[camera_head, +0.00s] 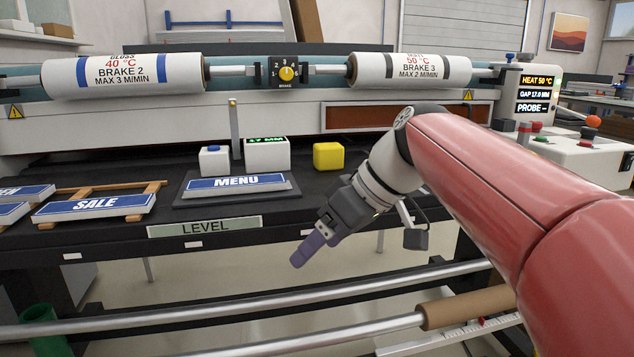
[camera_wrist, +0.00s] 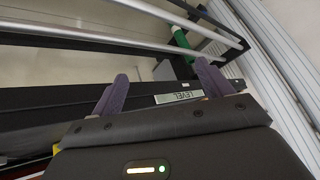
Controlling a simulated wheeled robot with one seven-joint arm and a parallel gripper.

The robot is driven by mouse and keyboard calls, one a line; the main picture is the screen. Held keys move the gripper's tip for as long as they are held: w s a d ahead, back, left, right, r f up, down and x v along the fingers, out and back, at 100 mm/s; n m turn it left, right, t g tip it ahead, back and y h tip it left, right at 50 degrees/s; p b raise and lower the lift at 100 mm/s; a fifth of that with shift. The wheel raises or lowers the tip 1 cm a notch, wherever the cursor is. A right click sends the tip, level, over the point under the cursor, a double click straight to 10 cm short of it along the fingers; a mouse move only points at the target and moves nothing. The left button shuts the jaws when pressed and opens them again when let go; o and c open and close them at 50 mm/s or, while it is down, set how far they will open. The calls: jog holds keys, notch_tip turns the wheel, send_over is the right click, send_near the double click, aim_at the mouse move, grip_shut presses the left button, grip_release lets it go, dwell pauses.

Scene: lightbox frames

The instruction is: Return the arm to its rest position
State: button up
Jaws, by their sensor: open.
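My red and white arm reaches in from the right in the head view. My gripper (camera_head: 312,248) hangs in front of the dark bench's front edge, pointing down and left, clear of the bench. In the wrist view, its two purple fingers (camera_wrist: 162,80) are spread wide apart with nothing between them. Beyond them, the wrist view shows the bench edge with its LEVEL label (camera_wrist: 180,96) and metal rollers. No object touches the gripper.
On the bench are a MENU panel (camera_head: 237,183), a SALE panel (camera_head: 95,207) on a wooden frame, a white block (camera_head: 268,155) with a display and a yellow block (camera_head: 328,156). Metal rollers (camera_head: 300,296) run low in front. A control box (camera_head: 583,157) stands right.

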jog(key=s+d+f+m+t+h, duration=0.3)
jog(key=s+d+f+m+h, duration=0.4)
jog(key=s+d+f+m, duration=0.3)
jog(key=s+d+f, duration=0.4)
jog(key=s+f, duration=0.1)
jog(key=f, duration=0.3)
jog(key=shift+d+m, duration=0.15)
jog(key=shift+m, duration=0.25)
jog(key=shift+s+r, duration=0.1)
